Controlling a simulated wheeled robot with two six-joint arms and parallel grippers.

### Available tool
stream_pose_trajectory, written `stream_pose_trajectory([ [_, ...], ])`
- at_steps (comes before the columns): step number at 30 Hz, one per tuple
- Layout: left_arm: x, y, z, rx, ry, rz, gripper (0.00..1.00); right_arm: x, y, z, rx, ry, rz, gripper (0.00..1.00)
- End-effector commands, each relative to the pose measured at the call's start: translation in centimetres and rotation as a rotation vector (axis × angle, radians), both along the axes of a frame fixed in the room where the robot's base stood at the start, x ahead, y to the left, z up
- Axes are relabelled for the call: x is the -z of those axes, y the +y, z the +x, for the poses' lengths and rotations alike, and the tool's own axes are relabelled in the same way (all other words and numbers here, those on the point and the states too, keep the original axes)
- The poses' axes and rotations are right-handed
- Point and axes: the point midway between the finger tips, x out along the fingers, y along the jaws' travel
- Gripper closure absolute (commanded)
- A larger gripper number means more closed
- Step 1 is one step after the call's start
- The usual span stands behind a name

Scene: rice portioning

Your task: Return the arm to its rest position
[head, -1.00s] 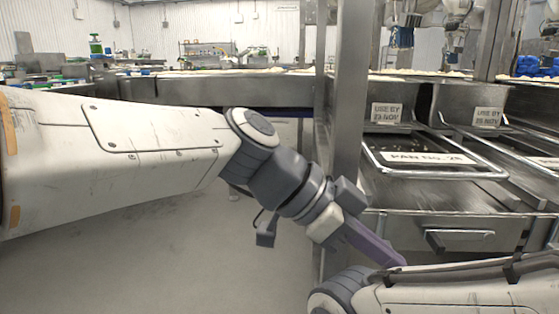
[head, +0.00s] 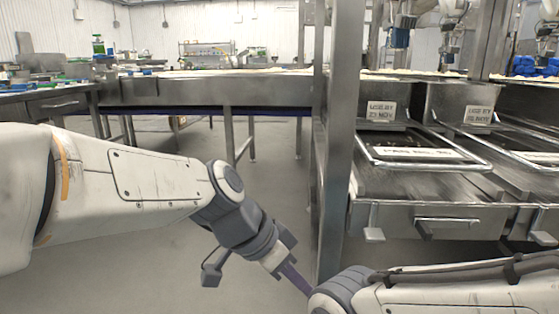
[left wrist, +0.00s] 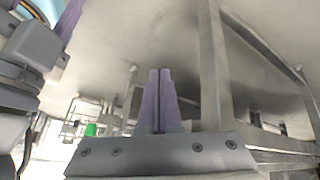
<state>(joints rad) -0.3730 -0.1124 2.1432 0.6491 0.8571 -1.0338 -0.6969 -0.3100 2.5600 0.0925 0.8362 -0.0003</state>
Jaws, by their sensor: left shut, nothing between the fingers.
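My left arm (head: 130,190) comes in from the left and slopes down to the left gripper (head: 293,280). Its purple fingers point down and right, with their tips partly hidden behind my right arm (head: 450,290). In the left wrist view the left gripper (left wrist: 160,72) is shut, with both fingers together and nothing between them. My right arm lies across the lower right of the head view, its gripper out of that frame. A grey and purple part at the upper left of the wrist view looks like my right gripper, but its jaws are cut off.
A steel post (head: 340,130) stands just beyond the left gripper. Right of it is a steel counter with drawers (head: 430,215) and a black tray (head: 420,152). A long steel table (head: 210,92) stands behind. Open floor (head: 110,280) lies below the left arm.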

Motion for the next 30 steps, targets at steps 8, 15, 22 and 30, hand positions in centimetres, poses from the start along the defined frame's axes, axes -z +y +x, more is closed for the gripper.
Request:
stream_pose_trajectory([
  [8, 8.7, 10.9, 1.8, -0.496, 0.136, 0.209, 1.00, 0.0, 0.0, 0.0, 0.000, 0.000, 0.000, 0.50],
  [15, 13.0, 17.5, 0.9, -0.796, 0.186, 0.295, 1.00, 0.0, 0.0, 0.0, 0.000, 0.000, 0.000, 0.50],
  [22, 15.5, 21.5, -0.5, -0.992, 0.211, 0.327, 1.00, 0.0, 0.0, 0.0, 0.000, 0.000, 0.000, 0.50],
  [30, 12.4, 19.3, -2.1, -0.943, 0.221, 0.342, 1.00, -2.7, 0.0, 0.0, 0.000, -0.001, 0.001, 0.50],
])
